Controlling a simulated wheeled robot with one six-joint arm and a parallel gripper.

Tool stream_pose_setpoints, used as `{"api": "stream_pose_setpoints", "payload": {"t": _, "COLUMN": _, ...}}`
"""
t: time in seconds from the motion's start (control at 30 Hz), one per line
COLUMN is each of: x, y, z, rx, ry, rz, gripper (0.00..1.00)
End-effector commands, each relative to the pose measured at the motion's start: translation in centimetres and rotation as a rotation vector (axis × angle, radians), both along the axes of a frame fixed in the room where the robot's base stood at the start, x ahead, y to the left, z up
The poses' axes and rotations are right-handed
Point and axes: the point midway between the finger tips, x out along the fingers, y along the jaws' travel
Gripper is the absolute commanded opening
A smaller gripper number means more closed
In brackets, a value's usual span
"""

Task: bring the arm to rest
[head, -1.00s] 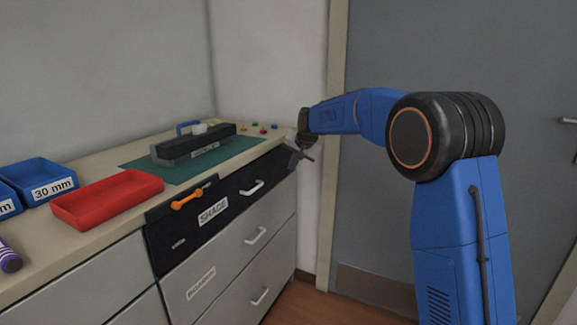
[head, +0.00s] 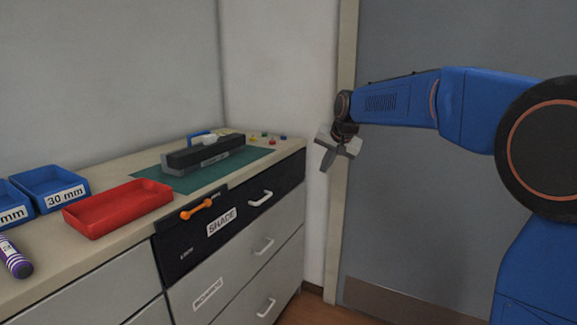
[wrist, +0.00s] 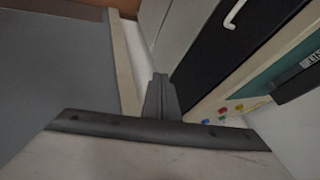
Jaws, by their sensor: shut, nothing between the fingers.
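The gripper touches nothing that I can see.
Several coloured pins lie behind. The dark drawer (head: 232,225) is shut. Free air surrounds my gripper before the door (head: 420,210).

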Motion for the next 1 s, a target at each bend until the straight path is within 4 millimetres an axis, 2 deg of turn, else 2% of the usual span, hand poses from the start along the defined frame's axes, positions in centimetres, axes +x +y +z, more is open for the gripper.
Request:
{"api": "stream_pose_setpoints", "payload": {"t": 0.03, "x": -2.0, "y": -1.1, "z": 0.3, "rx": -0.013, "ry": 0.0, "rz": 0.005, "gripper": 0.0}}
{"api": "stream_pose_setpoints", "payload": {"t": 0.17, "x": -6.8, "y": -3.3, "z": 0.4, "rx": -0.053, "ry": 0.008, "rz": 0.031, "gripper": 0.0}}
{"api": "stream_pose_setpoints", "payload": {"t": 0.47, "x": -18.2, "y": -7.9, "z": -0.9, "rx": -0.138, "ry": 0.031, "rz": 0.088, "gripper": 0.0}}
{"api": "stream_pose_setpoints", "payload": {"t": 0.77, "x": -29.5, "y": -11.5, "z": -4.4, "rx": -0.219, "ry": 0.06, "rz": 0.148, "gripper": 0.0}}
{"api": "stream_pose_setpoints", "payload": {"t": 1.0, "x": -38.2, "y": -13.7, "z": -8.5, "rx": -0.28, "ry": 0.086, "rz": 0.197, "gripper": 0.0}}
